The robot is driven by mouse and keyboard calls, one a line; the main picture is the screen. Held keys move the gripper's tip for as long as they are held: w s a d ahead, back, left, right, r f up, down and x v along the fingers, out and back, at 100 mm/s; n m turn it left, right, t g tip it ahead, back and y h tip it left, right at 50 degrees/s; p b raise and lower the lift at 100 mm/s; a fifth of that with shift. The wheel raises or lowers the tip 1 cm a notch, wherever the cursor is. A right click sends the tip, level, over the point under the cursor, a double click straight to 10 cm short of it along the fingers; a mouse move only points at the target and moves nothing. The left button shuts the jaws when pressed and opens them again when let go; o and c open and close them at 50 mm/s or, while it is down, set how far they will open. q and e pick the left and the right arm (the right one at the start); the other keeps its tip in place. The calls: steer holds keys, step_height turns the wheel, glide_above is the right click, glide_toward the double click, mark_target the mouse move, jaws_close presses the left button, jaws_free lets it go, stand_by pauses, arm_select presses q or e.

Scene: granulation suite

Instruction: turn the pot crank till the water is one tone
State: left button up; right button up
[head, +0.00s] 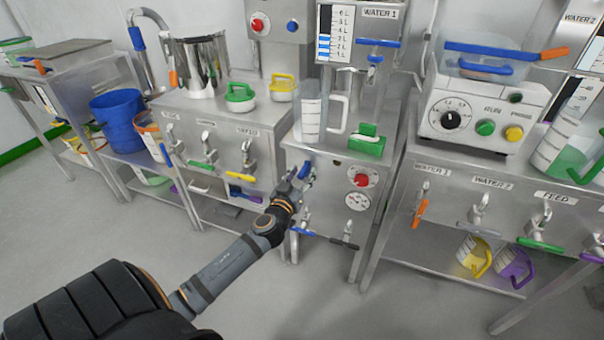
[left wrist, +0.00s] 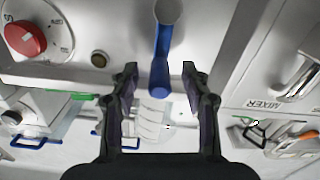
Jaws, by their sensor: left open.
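A blue-handled lever (head: 304,170) is on the front of the middle steel cabinet, beside a red knob. I cannot tell for sure that it is the pot crank. My left gripper (head: 297,180) is at this lever. In the left wrist view the blue grip (left wrist: 160,72) hangs from a grey stem between the open fingers of my left gripper (left wrist: 160,82), with gaps on both sides. A steel pot (head: 197,62) stands on the cabinet to the left; its inside is hidden, so no water tone shows there. My right gripper is out of view.
Blue and black tap handles (head: 343,243) lie below. Open floor lies in front.

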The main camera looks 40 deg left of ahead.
arm_select(q)
steer(key=shift+w, duration=0.2)
steer(key=shift+c, duration=0.4)
jaws_close()
steer(key=shift+f, duration=0.1)
stand_by(0.4)
steer(key=d, duration=0.1)
steer(key=d+f+b, duration=0.1)
steer(key=d, duration=0.1)
steer(key=w+d+f, duration=0.1)
steer(key=shift+d+b, duration=0.3)
steer(key=shift+b, duration=0.05)
steer(key=shift+f, duration=0.15)
